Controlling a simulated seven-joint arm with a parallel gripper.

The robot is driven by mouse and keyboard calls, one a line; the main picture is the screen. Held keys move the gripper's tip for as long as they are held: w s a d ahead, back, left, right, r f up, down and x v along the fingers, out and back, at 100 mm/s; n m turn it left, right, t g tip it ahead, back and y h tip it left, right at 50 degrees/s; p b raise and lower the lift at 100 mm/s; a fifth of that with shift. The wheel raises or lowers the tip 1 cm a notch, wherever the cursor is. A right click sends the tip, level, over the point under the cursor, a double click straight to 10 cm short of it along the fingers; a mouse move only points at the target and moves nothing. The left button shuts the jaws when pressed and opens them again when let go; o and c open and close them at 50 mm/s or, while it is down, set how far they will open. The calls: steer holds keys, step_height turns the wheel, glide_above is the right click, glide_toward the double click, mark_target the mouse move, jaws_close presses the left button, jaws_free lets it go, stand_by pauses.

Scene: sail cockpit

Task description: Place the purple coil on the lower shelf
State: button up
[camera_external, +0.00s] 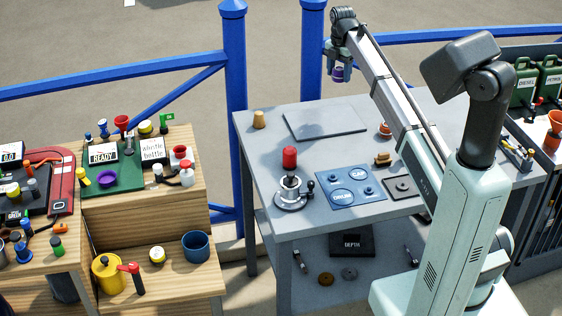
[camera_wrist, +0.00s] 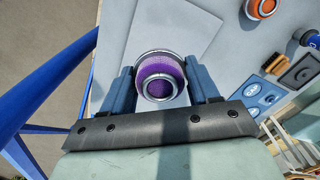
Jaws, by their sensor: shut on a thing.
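The purple coil (camera_wrist: 161,76) is a short purple cylinder with silvery rims, held between the two blue-grey fingers of my gripper (camera_wrist: 160,88) in the wrist view. In the external view my gripper (camera_external: 339,66) is shut on the coil (camera_external: 340,75), high above the back edge of the grey table (camera_external: 290,150). The lower shelf (camera_external: 330,300) is under that table. It bears a dark box marked DEPTH (camera_external: 352,243) and small round parts. My arm hides part of the table and shelf on the right.
A blue railing (camera_external: 236,100) runs behind. Wooden steps with many items (camera_external: 150,245) stand at left.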

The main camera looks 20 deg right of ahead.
steer(key=s+a+n, duration=0.2)
steer(key=a, duration=0.8)
steer(key=s+a+n, duration=0.1)
steer(key=s+a, duration=0.1)
steer(key=a, duration=0.9)
steer(key=n, duration=1)
glide_above(159, 288)
step_height(159, 288, down, 15)
step_height(159, 288, down, 19)
steer(key=shift+r, duration=0.1)
steer(key=o, duration=0.9)
steer(key=shift+c, duration=0.2)
